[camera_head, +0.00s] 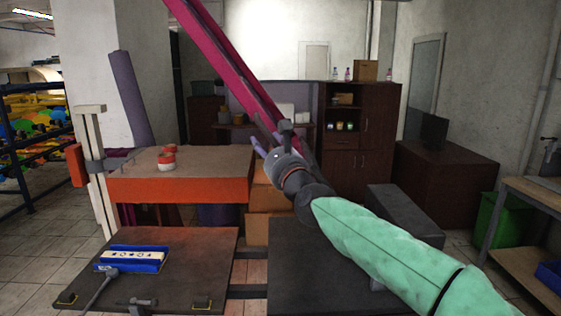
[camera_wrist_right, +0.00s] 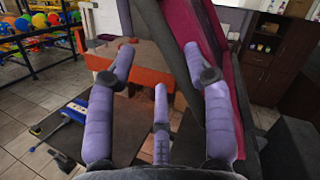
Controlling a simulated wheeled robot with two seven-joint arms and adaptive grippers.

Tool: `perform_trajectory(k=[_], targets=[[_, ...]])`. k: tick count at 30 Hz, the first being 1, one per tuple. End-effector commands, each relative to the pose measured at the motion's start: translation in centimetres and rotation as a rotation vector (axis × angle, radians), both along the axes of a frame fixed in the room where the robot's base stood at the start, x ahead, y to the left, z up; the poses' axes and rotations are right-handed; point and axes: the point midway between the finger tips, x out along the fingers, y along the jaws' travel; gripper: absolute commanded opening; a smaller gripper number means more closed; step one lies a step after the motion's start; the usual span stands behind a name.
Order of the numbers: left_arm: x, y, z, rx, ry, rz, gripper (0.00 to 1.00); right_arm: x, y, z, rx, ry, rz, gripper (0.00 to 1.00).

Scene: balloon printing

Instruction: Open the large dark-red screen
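The large dark-red screen (camera_head: 222,52) stands tilted, its long edge running from the top left down to the middle of the head view. It also shows at the right of the wrist view (camera_wrist_right: 223,50), with a dark grey frame bar (camera_wrist_right: 163,35) along it. My right gripper (camera_head: 264,147) is at the screen's lower end in the head view. In the right wrist view its purple fingers (camera_wrist_right: 158,62) are spread wide. The frame bar passes behind or between them, and contact is not clear. My left gripper is not in view.
An orange-sided table (camera_head: 180,190) with red-and-white jars (camera_head: 167,161) stands left of the screen. Dark flat platens (camera_head: 195,255) lie in front, one bearing a blue tray (camera_head: 131,260) and a grey tool (camera_head: 97,289). Brown cabinets (camera_head: 375,110) stand behind.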

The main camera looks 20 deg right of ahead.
Motion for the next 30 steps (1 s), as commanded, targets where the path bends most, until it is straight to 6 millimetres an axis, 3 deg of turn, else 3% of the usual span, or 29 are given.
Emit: perform_trajectory(k=[18, 30], targets=[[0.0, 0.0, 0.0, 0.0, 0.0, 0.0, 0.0, -8.7, -0.8, -1.7, 0.001, -0.002, -0.001, 0.49], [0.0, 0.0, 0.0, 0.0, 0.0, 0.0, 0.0, -10.4, -0.9, -2.1, 0.001, -0.001, -0.001, 0.49]])
